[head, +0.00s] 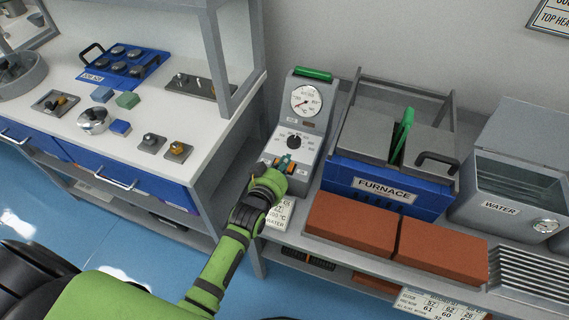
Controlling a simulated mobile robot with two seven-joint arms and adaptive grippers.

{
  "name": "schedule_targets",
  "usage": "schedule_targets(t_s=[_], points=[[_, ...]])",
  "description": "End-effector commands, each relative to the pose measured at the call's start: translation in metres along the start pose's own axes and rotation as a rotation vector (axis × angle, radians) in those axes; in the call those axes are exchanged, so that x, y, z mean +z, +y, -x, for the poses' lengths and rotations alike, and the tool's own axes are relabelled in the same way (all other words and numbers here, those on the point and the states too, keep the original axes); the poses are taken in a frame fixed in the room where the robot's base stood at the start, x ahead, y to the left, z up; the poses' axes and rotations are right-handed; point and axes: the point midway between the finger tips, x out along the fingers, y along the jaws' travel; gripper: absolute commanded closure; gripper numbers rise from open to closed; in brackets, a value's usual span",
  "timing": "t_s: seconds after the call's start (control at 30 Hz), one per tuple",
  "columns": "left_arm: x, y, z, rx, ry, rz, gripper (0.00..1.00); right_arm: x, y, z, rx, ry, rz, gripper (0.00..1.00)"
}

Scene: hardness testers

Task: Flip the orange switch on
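The grey heater control unit (297,135) stands left of the blue furnace. A small orange patch shows by the fingertips. The switch itself is mostly hidden by my gripper, so I cannot tell its position or whether the fingers touch it. The finger gap is too small to make out. My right gripper is out of view.
The blue furnace (376,190) has a green handle-like piece (404,128) in its top slot. Orange-brown bricks (351,224) lie before it. A grey water tank (500,207) stands at right. The white bench (60,115) at left holds several weights and blocks.

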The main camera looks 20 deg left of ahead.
Motion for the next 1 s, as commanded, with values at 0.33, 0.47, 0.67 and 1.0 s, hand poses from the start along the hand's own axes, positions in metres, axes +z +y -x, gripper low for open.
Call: schedule_targets(t_s=[0.33,0.47,0.67,1.0], points=[[0.007,0.0,-0.001,0.0,0.001,0.0,1.0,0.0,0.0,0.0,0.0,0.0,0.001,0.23],[0.008,0.001,-0.002,-0.002,0.0,-0.006,1.0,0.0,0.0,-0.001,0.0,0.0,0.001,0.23],[0.017,0.003,-0.004,-0.024,0.0,-0.094,1.0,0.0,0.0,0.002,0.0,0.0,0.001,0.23],[0.002,0.004,-0.003,-0.023,0.001,-0.093,1.0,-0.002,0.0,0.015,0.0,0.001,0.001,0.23]])
